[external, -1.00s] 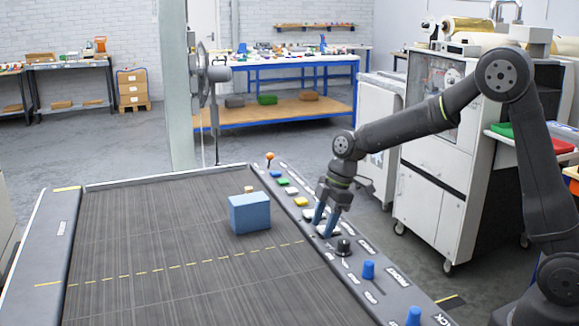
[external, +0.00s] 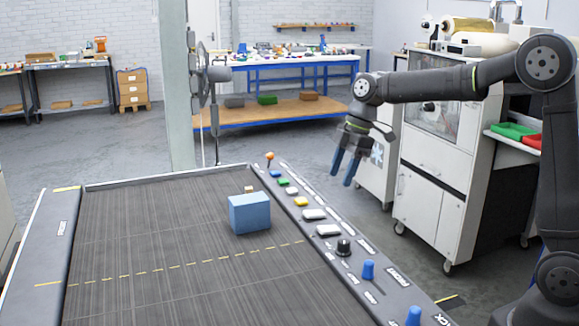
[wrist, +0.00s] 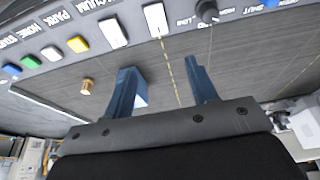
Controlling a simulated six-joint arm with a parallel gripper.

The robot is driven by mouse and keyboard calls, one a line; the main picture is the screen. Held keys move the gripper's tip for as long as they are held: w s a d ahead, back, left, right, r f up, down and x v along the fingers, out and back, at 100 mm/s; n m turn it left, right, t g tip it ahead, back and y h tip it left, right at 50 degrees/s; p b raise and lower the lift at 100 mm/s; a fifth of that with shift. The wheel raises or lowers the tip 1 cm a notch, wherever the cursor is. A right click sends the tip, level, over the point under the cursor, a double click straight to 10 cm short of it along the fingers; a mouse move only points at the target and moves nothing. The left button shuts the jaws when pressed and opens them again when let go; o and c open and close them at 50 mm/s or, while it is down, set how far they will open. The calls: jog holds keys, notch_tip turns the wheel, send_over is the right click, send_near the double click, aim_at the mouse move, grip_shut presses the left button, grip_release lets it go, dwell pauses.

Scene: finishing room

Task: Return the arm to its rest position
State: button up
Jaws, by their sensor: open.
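My arm is raised and reaches in from the right. The control panel (external: 318,222) carries a row of coloured buttons, white keys, a black knob and blue sliders.
A blue box (external: 249,213) sits on the dark belt (external: 150,240), with a small tan piece (external: 249,189) behind it. A white cabinet (external: 437,180) with green and red trays stands behind my arm. A blue-framed workbench (external: 290,115) stands at the back.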

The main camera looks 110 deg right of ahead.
aim_at(320, 228)
jog(key=x, duration=1.4)
jog(key=shift+f, duration=0.15)
jog(key=shift+w+f, duration=0.1)
jog(key=shift+w, duration=0.05)
jog(key=g, duration=0.3)
jog(key=shift+w+f+g, duration=0.25)
jog(key=shift+w+g, duration=0.05)
jog(key=shift+w, duration=0.1)
notch_tip(320, 228, up, 17)
jog(key=m, duration=0.6)
jog(key=shift+s+m+g, duration=0.25)
jog(key=shift+m+g, duration=0.05)
jog(key=shift+g, duration=0.1)
jog(key=shift+a+f, duration=0.1)
jog(key=shift+f, duration=0.05)
dwell(1.1)
